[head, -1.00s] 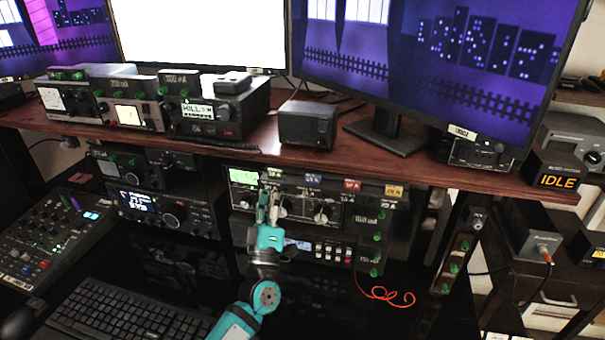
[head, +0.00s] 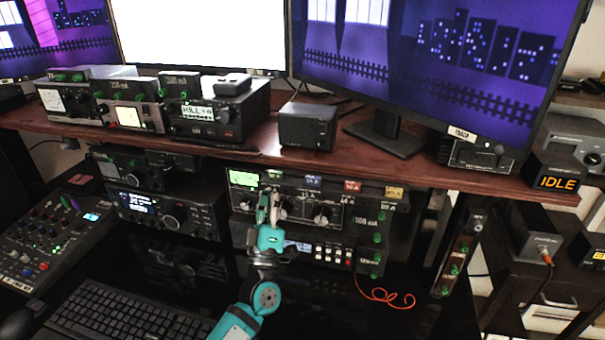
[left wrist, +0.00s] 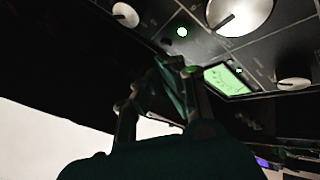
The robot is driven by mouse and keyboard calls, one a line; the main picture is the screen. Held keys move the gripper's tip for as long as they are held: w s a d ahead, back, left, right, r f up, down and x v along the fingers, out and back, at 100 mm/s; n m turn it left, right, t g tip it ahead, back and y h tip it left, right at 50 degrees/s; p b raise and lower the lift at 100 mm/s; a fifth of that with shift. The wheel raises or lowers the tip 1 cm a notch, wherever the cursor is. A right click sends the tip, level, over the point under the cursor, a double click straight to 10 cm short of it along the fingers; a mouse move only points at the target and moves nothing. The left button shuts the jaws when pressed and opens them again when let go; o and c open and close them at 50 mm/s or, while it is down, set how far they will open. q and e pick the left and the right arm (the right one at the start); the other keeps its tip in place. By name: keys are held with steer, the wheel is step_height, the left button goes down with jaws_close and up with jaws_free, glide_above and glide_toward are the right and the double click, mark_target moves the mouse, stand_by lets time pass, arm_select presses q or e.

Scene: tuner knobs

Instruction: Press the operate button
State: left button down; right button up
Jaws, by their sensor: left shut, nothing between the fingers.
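The black tuner panel (head: 358,200) under the shelf has a lit green display (head: 243,178), large silver knobs and blue, red and yellow tags. I cannot read which button is operate. My left gripper (head: 270,197) is shut and empty in front of the tuner's left half, hiding part of it. Contact cannot be told. My right gripper is not in view.
A wooden shelf (head: 250,156) overhangs the panel and carries several radios and monitors. An orange IDLE sign (head: 557,182) stands at the right. A keyboard (head: 130,318) lies on the dark desk. A red cable (head: 385,297) curls at the lower unit's right.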

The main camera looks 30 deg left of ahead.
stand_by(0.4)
arm_select(q)
steer(key=shift+w+a, duration=0.1)
steer(key=shift+w, duration=0.45)
stand_by(0.3)
steer(key=shift+s, duration=0.6)
steer(key=shift+s, duration=0.1)
steer(key=s, duration=0.2)
steer(key=s+d+p, duration=0.1)
steer(key=s+p, duration=0.1)
steer(key=s, duration=0.1)
steer(key=shift+s+d, duration=0.3)
steer(key=shift+d, duration=0.05)
